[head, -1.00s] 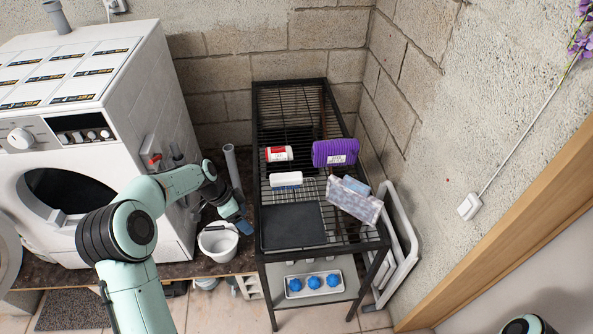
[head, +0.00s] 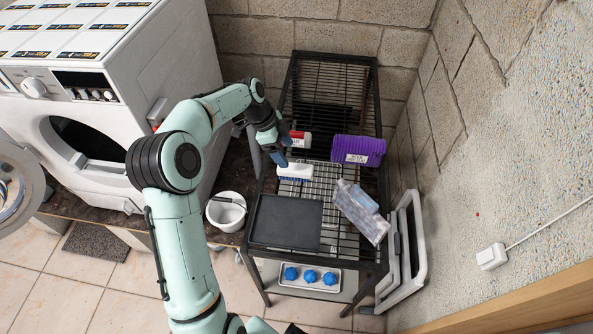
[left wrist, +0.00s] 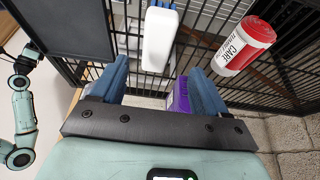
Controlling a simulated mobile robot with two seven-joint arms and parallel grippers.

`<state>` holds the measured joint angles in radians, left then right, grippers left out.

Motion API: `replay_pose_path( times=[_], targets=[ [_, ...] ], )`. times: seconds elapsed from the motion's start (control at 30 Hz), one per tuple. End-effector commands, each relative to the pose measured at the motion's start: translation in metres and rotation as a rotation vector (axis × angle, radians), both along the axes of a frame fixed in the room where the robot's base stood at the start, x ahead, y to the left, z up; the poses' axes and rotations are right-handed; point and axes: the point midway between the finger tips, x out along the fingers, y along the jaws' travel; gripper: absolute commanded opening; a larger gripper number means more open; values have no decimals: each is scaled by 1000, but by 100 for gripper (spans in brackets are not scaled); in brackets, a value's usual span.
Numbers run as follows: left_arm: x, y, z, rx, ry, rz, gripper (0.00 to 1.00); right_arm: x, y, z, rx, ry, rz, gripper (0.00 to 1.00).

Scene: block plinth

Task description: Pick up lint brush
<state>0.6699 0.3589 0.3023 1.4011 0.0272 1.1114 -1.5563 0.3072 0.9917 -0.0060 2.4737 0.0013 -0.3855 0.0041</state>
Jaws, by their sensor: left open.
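The lint brush (head: 295,172), white on top with blue bristles below, lies on the wire shelf of the black rack. It also shows in the left wrist view (left wrist: 160,38), upright in the picture, just beyond the space between my fingertips. My left gripper (head: 281,150) is open and empty, at the brush's left end in the head view, close above the rack. In the left wrist view the two blue fingers (left wrist: 160,75) stand apart with nothing held. Whether a finger touches the brush cannot be told. My right gripper is not in view.
A red and white can (head: 300,139), a purple pack (head: 358,150) and a patterned clear pack (head: 361,212) lie around the brush. A dark flat tray (head: 286,222) is in front. The washing machine (head: 180,80) stands left, block walls behind and right.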

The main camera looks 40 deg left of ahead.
Motion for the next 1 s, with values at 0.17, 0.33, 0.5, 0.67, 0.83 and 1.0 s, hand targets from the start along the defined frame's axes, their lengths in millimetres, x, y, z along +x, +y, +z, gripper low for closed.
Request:
replay_pose_path(
  times=[0.17, 0.33, 0.5, 0.67, 0.83, 1.0],
  targets=[
    [5, -9, -22, -1, 0, -3, 74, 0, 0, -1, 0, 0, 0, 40],
    [5, -14, -31, -1, 0, -2, 74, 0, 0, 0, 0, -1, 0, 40],
    [5, -26, -54, -2, 2, -2, 74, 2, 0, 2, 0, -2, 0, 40],
    [9, -32, -70, -2, 0, 0, 74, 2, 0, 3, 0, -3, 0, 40],
    [10, -32, -73, 0, -2, 1, 74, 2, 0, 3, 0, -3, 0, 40],
    [10, -32, -73, 0, -2, 1, 74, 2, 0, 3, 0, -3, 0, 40]
  ],
)
